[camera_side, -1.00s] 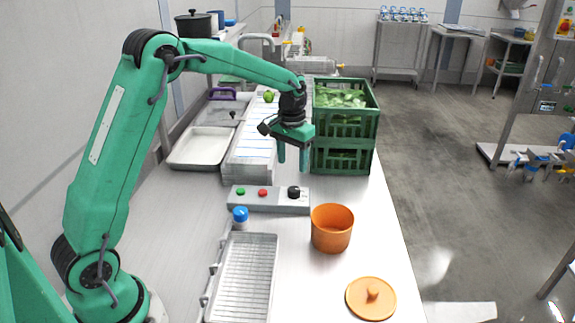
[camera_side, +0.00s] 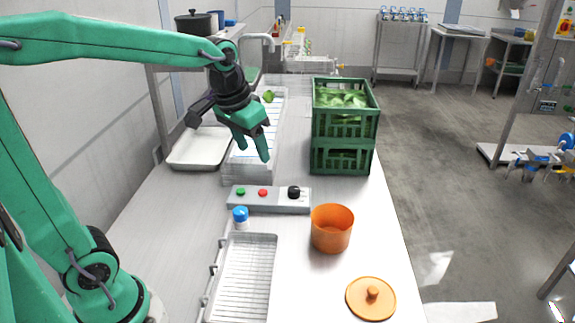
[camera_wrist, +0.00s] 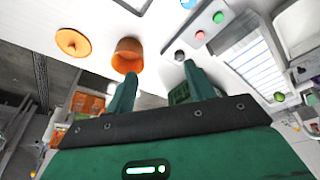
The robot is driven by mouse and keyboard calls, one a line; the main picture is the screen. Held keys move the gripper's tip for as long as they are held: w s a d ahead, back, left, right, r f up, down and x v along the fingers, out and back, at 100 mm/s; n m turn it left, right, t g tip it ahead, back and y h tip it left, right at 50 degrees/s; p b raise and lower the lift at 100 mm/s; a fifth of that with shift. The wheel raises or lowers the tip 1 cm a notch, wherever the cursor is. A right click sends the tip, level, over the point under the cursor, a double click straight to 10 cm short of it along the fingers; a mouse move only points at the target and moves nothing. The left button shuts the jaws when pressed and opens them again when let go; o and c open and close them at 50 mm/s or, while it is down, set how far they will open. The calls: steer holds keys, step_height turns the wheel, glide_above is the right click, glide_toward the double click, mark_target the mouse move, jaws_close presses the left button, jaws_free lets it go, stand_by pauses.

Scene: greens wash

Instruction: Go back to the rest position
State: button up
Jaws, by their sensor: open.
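My gripper (camera_side: 255,152) is open and empty, held in the air above the counter, in front of the white ribbed unit and behind the control box. Its two green fingers also show in the wrist view (camera_wrist: 158,88), spread apart with nothing between them. My green arm reaches in from the left in the side view. No held object shows in either view.
A control box (camera_side: 270,200), an orange pot (camera_side: 332,229), its lid (camera_side: 371,298) and a wire-rack tray (camera_side: 243,280) stand on the counter (camera_side: 170,240). Stacked green crates (camera_side: 343,130) hold leafy greens. A white tray (camera_side: 197,150) lies behind.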

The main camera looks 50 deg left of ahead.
steer(key=s+d+f+m+t, duration=0.1)
steer(key=s+d+t, duration=0.1)
steer(key=s, duration=1.1)
steer(key=shift+f, duration=0.15)
